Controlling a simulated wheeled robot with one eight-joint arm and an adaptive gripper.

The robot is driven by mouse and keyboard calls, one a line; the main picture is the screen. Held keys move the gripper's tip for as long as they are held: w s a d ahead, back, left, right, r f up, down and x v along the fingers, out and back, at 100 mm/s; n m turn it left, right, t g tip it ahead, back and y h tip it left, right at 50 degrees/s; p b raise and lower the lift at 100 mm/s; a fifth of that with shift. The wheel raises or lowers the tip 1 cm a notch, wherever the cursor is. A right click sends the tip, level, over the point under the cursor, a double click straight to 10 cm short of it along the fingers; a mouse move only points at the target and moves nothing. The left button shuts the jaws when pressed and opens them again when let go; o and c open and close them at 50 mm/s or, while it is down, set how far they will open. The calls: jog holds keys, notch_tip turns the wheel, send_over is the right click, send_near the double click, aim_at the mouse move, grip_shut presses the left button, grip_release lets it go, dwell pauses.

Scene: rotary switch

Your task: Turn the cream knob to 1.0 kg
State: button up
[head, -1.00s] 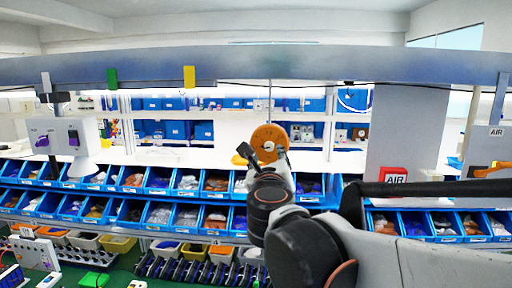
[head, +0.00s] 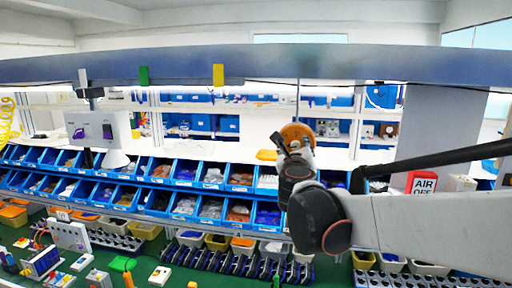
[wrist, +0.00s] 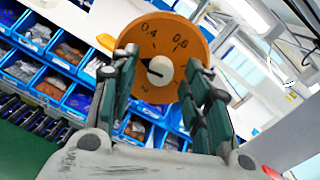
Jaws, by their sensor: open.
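The cream knob (wrist: 160,70) sits at the centre of a round orange dial (wrist: 165,40) in the wrist view. Black marks "0.4" and "0.6" show on the dial's upper part; its lower marking is too small to read surely. A dark pointer mark shows at the knob's left side. My gripper (wrist: 160,60) is open, its dark green fingers on either side of the knob in the picture; I cannot tell whether they touch it. In the head view the orange dial (head: 297,130) shows just beyond my gripper (head: 284,146), and my wrist hides part of it.
Blue parts bins (head: 200,178) stand in rows behind and below. A grey beam (head: 240,68) crosses above. A box with a purple switch (head: 98,130) is at left. A red and white AIR OFF box (head: 423,183) stands right, behind my arm.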

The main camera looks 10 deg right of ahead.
grip_shut()
